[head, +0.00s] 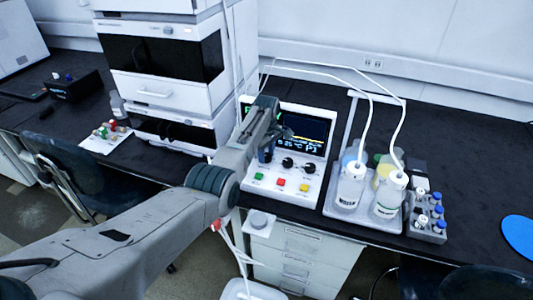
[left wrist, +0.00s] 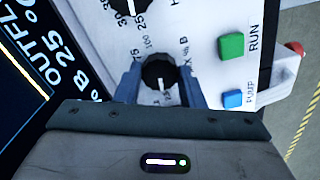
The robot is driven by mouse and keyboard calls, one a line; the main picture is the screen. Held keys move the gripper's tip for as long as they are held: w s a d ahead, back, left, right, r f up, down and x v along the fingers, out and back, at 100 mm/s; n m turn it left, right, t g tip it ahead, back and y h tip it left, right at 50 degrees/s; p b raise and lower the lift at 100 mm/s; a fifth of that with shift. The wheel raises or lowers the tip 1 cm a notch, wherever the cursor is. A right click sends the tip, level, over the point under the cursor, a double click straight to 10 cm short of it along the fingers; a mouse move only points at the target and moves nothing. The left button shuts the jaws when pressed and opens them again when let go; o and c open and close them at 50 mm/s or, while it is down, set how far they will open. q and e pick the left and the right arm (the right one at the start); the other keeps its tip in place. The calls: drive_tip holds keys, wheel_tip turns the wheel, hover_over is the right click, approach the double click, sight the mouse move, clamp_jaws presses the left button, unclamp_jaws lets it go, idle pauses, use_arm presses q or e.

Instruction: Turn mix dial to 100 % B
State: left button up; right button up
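The mix dial (left wrist: 159,72) is a black round knob on the white front panel of an instrument (head: 325,178). Lettering ending in "% B" and the marks 75 and 100 show beside it. Its white pointer line faces the bottom of the left wrist view, away from the 100 mark. My left gripper (left wrist: 160,85) has one finger on each side of the dial, seemingly touching it. In the head view, my left gripper (head: 266,155) is at the panel's left knob and hides it. The screen (left wrist: 22,60) reads "B 25". My right gripper is not in view.
A second dial (left wrist: 130,4), a green RUN button (left wrist: 232,47) and a blue PUMP button (left wrist: 233,98) are close by. A tray with bottles (head: 350,190) stands right of the instrument. A tall white stack (head: 165,90) stands left. Tubing arches above.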

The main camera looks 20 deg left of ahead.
use_arm(q)
drive_tip(key=shift+c, duration=1.2)
